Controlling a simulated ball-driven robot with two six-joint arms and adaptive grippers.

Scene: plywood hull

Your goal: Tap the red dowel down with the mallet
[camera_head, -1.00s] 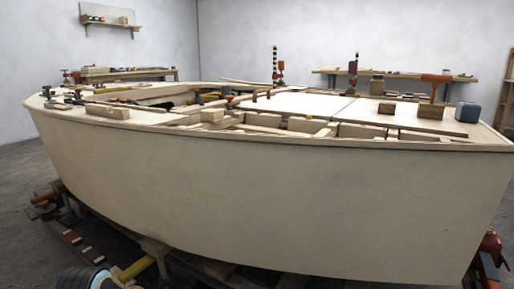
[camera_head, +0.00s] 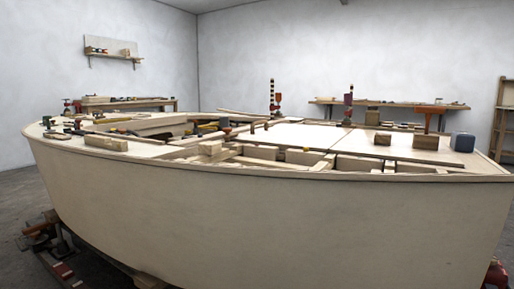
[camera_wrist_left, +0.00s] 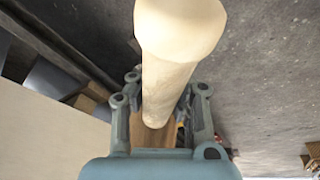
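My left gripper (camera_wrist_left: 160,108) is seen only in the left wrist view. Its two fingers close around a pale wooden piece (camera_wrist_left: 179,38), thick and rounded at the top and narrower between the fingers. It looks like the mallet, though its far end is hidden. A brown wooden part (camera_wrist_left: 149,135) shows behind it, between the fingers. In the head view neither gripper shows. Two short upright dowels (camera_head: 251,128) stand near the middle of the hull top (camera_head: 300,134); they look brown. I cannot make out clearly which dowel is the red one.
The plywood hull (camera_head: 270,225) fills the front. On its deck stand wooden blocks (camera_head: 425,142), a blue-grey box (camera_head: 462,142), an orange T-shaped tool (camera_head: 430,109) and upright clamps (camera_head: 274,103). Benches (camera_head: 385,105) and a shelf (camera_head: 113,53) line the walls. Grey floor is open in the wrist view.

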